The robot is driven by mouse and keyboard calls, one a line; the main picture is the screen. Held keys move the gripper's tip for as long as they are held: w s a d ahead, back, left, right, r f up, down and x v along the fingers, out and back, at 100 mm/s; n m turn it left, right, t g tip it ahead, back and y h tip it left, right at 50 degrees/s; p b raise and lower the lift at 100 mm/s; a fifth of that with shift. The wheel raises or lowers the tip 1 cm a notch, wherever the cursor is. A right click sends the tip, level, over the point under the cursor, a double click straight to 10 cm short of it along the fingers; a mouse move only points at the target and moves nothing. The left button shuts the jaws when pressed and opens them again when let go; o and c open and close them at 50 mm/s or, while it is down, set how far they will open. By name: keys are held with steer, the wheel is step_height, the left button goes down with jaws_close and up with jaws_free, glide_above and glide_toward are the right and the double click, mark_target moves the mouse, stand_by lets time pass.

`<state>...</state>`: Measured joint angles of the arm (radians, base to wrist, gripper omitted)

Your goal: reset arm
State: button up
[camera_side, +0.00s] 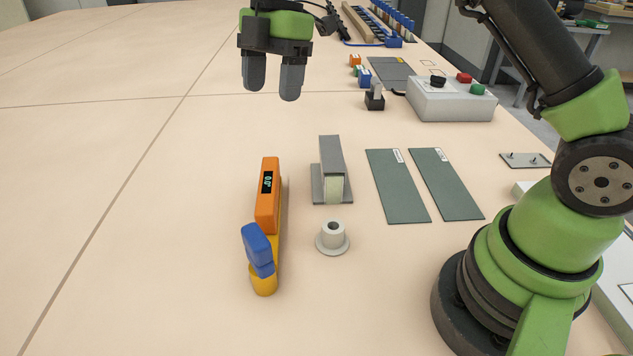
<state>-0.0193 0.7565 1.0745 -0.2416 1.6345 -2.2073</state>
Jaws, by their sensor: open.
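My gripper (273,80) hangs at the top of the picture, left of centre, with its two grey fingers pointing down. The fingers are apart, with nothing between them. It is raised clear of the table (110,220). My green and black arm shows at the right, with its base on the table at the lower right. The links joining it to the gripper are cut off by the top edge of the picture.
An orange device with a small display (268,200), a grey channel block (330,160), a grey flanged ring (332,238) and two dark green plates (398,186) lie mid-table. A control box (450,100) with buttons stands further back. The table's left side is clear.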

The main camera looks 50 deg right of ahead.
steer(key=s+d+r+m+t, duration=0.1)
steer(key=s+r+m+t, duration=0.3)
steer(key=s+r+m, duration=0.7)
steer(key=s+d+f+m+t, duration=0.1)
steer(key=s+f+m+t, duration=0.2)
steer(key=s+m, duration=0.9)
steer(key=shift+s+t+h, duration=0.4)
steer(key=shift+s, duration=0.3)
